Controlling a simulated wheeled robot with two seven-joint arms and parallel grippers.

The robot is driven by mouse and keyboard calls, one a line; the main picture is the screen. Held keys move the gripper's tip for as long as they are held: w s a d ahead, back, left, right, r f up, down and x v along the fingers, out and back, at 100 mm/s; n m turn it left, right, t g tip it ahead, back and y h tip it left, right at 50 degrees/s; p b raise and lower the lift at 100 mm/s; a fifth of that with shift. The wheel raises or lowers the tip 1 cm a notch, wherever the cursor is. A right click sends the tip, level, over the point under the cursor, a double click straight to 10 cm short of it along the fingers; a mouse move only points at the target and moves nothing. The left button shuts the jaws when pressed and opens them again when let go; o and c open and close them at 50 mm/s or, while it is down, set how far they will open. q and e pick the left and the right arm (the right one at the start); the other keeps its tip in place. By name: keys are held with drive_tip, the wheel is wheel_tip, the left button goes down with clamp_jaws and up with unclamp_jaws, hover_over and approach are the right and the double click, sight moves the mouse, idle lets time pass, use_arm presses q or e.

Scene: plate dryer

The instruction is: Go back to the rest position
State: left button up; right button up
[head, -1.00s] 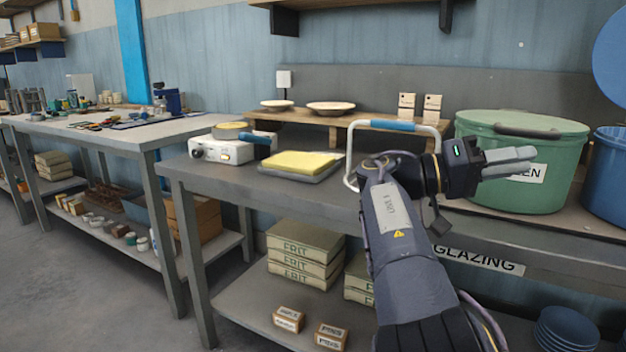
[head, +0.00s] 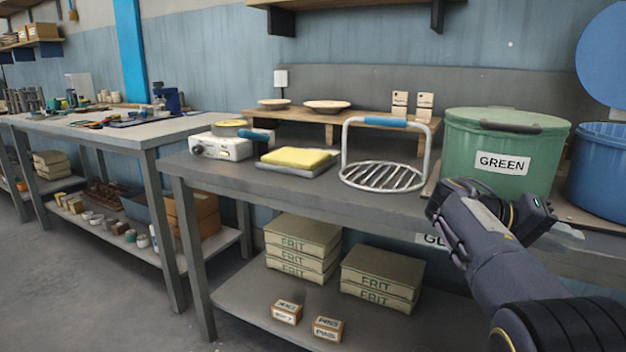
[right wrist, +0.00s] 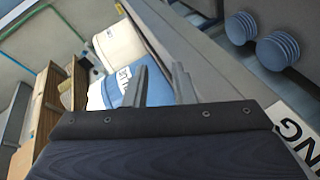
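My right gripper (head: 572,231) is at the right of the head view, in front of the workbench's front edge and below the green bin. Its fingers point to the right. In the right wrist view its two fingers (right wrist: 161,84) stand apart with nothing between them, so it is open and empty. My left gripper is not in view. A wire rack with a blue-wrapped handle (head: 383,177) stands upright on the workbench, apart from my right arm.
The workbench (head: 300,192) holds a yellow sponge on a tray (head: 297,159), a white device (head: 220,148), a green bin (head: 500,155) and a blue bin (head: 597,165). Two plates sit on a wooden riser (head: 290,116).

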drive_tip(key=s+f+n+t+y, duration=0.1)
drive_tip(key=s+f+y, duration=0.25)
drive_tip(key=f, duration=0.25)
drive_tip(key=s+a+f+n+t+y, duration=0.1)
drive_tip(key=s+f+y, duration=0.25)
drive_tip(key=f, duration=0.25)
drive_tip(key=s+f+n+t+y, duration=0.1)
drive_tip(key=s+f+y, duration=0.25)
drive_tip(key=f, duration=0.35)
drive_tip(key=s+a+f+n+t+y, duration=0.1)
drive_tip(key=s+a+f+t+y, duration=0.2)
drive_tip(key=s+a, duration=0.6)
drive_tip(key=s+a+f+t+y, duration=0.15)
drive_tip(key=s+a+y, duration=0.35)
drive_tip(key=a, duration=0.7)
wheel_tip(320, 180, up, 36)
drive_tip(key=p, duration=3.5)
drive_tip(key=shift+w, duration=0.3)
drive_tip(key=shift+f+t, duration=0.15)
drive_tip(key=shift+t, duration=0.1)
